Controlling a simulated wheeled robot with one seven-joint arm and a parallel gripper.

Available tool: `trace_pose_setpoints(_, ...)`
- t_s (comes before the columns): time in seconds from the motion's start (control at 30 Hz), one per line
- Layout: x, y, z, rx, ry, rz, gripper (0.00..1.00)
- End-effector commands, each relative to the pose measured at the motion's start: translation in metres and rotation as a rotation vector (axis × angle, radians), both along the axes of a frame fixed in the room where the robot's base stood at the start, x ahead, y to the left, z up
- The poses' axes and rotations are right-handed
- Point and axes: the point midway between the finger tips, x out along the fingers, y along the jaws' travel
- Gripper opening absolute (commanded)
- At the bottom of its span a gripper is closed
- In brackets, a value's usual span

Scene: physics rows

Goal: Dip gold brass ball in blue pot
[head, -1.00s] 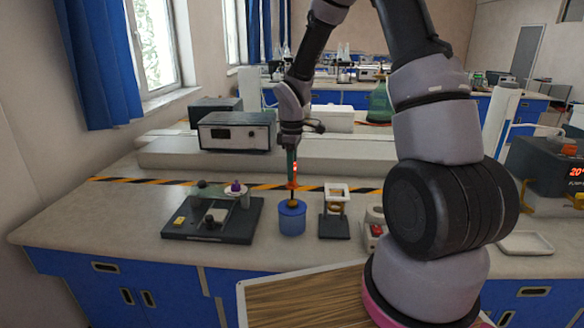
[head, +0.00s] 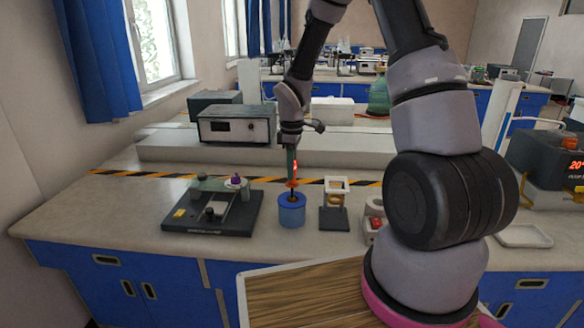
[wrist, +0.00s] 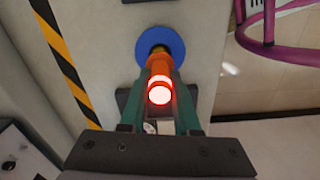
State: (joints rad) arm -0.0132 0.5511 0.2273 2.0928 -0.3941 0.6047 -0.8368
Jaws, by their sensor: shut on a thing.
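My gripper (head: 292,168) has its green fingers shut on an orange handle (head: 292,183) with a glowing red end, held upright over the blue pot. The wrist view shows the orange handle (wrist: 158,66) between the two fingers (wrist: 160,112). A thin dark rod runs down from the handle to the mouth of the blue pot (head: 291,214). The pot stands upright on the bench, and its blue top (wrist: 143,42) shows in the wrist view. A small gold patch shows at its mouth; I cannot tell whether this is the brass ball, which is otherwise hidden.
A small stand (head: 335,205) with a white frame top is close right of the pot. A dark base plate (head: 228,224) with small parts lies to its left. A striped tape (head: 140,174) runs behind. A grey instrument (head: 236,130) stands at the back.

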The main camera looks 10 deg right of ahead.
Motion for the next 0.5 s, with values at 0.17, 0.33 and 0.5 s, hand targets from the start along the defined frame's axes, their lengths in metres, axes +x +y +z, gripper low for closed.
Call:
trace_pose_setpoints(0.17, 0.0, 0.0, -0.008, 0.0, 0.001, 0.002, 0.0)
trace_pose_setpoints(0.33, 0.0, 0.0, -0.015, 0.0, 0.0, 0.0, 0.0)
trace_pose_setpoints(0.5, 0.0, 0.0, -0.021, 0.0, 0.0, 0.001, 0.0)
